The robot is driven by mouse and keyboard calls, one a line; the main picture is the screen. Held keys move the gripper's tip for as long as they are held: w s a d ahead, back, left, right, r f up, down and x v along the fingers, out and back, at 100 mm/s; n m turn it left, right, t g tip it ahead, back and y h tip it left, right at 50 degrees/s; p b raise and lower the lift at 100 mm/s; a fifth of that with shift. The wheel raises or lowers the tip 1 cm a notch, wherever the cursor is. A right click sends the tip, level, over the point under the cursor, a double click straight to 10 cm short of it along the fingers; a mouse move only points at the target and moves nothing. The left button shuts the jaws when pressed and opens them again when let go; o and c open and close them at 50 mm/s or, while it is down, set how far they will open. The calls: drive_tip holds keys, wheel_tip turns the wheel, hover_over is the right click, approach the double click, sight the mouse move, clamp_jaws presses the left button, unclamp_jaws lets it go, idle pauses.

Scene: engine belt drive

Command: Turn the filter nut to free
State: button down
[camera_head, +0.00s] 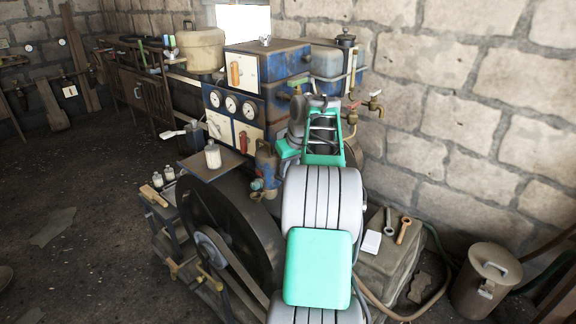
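I cannot tell for certain which part is the filter nut. A small wing-shaped nut (265,40) stands on top of the blue and cream box of the engine. A dark-capped filter-like part (346,40) rises at the back right, beside a blue-grey tank (327,62). My grey and teal arm reaches up from the bottom of the picture to the engine's right side. My gripper (318,102) is at the far end of the arm, close in front of the blue housing below the tank. Its fingers are small and mostly hidden by my wrist, so I cannot see whether they hold anything.
Brass taps (373,105) stick out to the right of my gripper. Gauges (231,104) and a red-handled lever (243,142) are to the left. A large black flywheel (231,230) with a belt stands lower left.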

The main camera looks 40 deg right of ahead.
drive_tip(key=n+p, duration=0.1)
drive_tip(key=r+n+p, duration=0.1)
drive_tip(key=p, duration=0.1)
drive_tip(key=shift+d+y+p, duration=0.15)
drive_tip(key=shift+y+p, duration=0.15)
drive_tip(key=shift+y, duration=0.1)
drive_tip(key=shift+f+n+y+p, duration=0.25)
drive_tip(key=shift+n+y+p, duration=0.15)
drive_tip(key=shift+n+p, duration=0.55)
drive_tip(key=shift+f, duration=0.25)
drive_tip(key=c, duration=1.3)
unclamp_jaws()
drive_tip(key=p+v, duration=0.1)
drive_tip(key=v, duration=0.6)
drive_tip(key=shift+s+r, duration=0.2)
drive_tip(key=shift+r, duration=0.15)
